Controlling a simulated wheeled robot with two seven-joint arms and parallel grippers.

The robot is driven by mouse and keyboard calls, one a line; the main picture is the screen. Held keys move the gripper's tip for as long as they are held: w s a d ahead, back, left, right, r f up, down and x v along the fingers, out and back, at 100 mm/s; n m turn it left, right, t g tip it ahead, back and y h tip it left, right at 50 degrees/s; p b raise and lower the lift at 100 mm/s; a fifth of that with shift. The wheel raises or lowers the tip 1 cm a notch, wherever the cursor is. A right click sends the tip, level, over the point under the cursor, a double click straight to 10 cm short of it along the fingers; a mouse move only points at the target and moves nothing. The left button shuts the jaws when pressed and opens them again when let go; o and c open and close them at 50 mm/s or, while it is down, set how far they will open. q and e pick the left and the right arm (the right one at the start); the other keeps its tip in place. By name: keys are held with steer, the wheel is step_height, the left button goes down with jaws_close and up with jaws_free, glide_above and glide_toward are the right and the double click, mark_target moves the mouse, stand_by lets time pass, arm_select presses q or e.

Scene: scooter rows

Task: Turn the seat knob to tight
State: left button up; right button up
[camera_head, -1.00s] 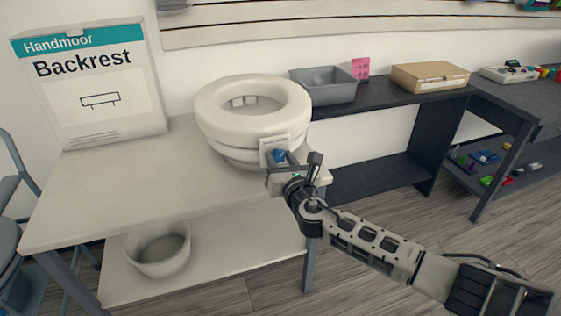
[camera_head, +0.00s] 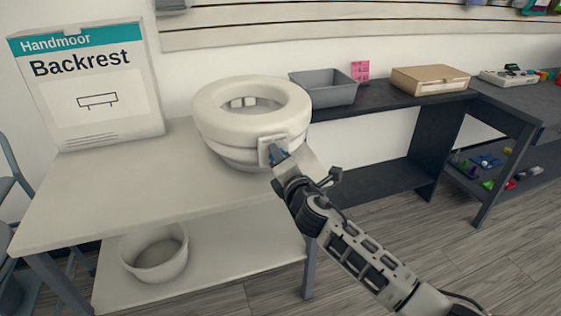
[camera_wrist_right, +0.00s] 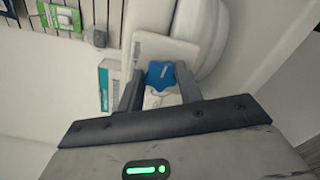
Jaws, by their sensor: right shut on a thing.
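A white raised toilet seat (camera_head: 207,108) stands on the light table. A blue star-shaped knob sits on the white plate (camera_head: 264,152) at its front right. In the head view my right gripper (camera_head: 277,157) covers most of the knob. In the right wrist view the blue knob (camera_wrist_right: 160,75) lies between the tips of my right gripper (camera_wrist_right: 159,92), which is shut on it. The plate shows behind the knob, with a small pale mark above it. My left gripper is not in view.
The light table (camera_head: 110,190) has free room at the left front. A Backrest box (camera_head: 85,85) stands at its back left. A white bucket (camera_head: 155,258) is on the lower shelf. A grey bin (camera_head: 325,88) and a cardboard box (camera_head: 430,80) stand on the dark shelf.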

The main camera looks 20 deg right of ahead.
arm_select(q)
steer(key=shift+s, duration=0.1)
arm_select(e)
steer(key=m, duration=1)
steer(key=shift+f+m, duration=0.1)
steer(key=shift+m, duration=0.2)
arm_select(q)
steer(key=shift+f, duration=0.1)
arm_select(e)
steer(key=o, duration=1)
arm_select(q)
steer(key=shift+p, duration=0.45)
arm_select(e)
steer(key=s, duration=1.6)
steer(key=shift+d, duration=0.25)
